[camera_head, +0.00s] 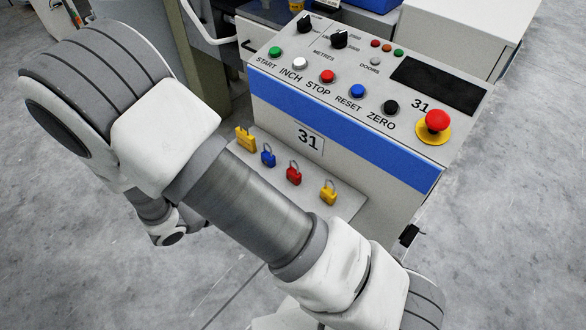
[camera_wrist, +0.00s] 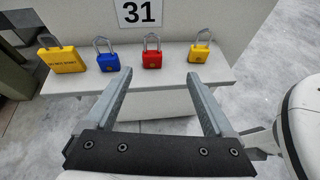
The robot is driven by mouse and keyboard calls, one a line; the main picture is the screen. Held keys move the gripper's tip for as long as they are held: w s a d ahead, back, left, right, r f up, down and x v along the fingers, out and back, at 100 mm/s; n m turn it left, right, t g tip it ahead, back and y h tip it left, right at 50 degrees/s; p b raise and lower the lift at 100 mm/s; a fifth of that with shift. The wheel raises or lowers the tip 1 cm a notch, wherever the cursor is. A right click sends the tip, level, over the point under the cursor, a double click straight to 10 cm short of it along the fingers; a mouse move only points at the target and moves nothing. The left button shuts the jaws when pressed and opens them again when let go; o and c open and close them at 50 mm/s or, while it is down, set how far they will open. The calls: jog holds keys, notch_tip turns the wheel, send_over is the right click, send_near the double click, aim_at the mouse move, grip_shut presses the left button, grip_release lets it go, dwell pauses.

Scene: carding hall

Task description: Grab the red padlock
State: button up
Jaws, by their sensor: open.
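The red padlock (camera_head: 294,175) stands on a pale shelf (camera_head: 345,207) below the control panel, between the blue padlock (camera_head: 268,156) and a yellow padlock (camera_head: 328,192). In the wrist view the red padlock (camera_wrist: 152,58) is upright, its grey shackle on top. My gripper (camera_wrist: 158,75) is open and empty in the wrist view. Its fingers point towards the shelf, and the red padlock shows beyond the gap between them, apart from both. In the head view my arm crosses in front and the gripper's fingers cannot be made out.
A larger yellow block-shaped lock with lettering (camera_wrist: 62,58) stands at the shelf's left end. The machine's front with the number 31 plate (camera_head: 309,140) rises behind the row. A control panel with buttons and a red emergency stop (camera_head: 437,121) is above. Grey floor lies around.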

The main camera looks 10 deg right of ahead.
aim_at(292, 175)
jog(key=shift+n+t, duration=0.5)
jog(key=shift+n, duration=0.2)
jog(key=b+x, duration=0.1)
jog(key=x, duration=0.2)
jog(key=f+b+x, duration=0.1)
jog(key=x, duration=0.3)
jog(key=b+x, duration=0.1)
jog(key=x, duration=0.3)
jog(key=shift+w+a+f, duration=0.1)
jog(key=shift+a+f, duration=0.25)
jog(key=shift+b+x, duration=1.1)
jog(key=shift+x, duration=1.9)
jog(key=shift+w+r, duration=0.1)
jog(key=shift+r, duration=0.1)
jog(key=shift+c, duration=0.3)
grip_shut()
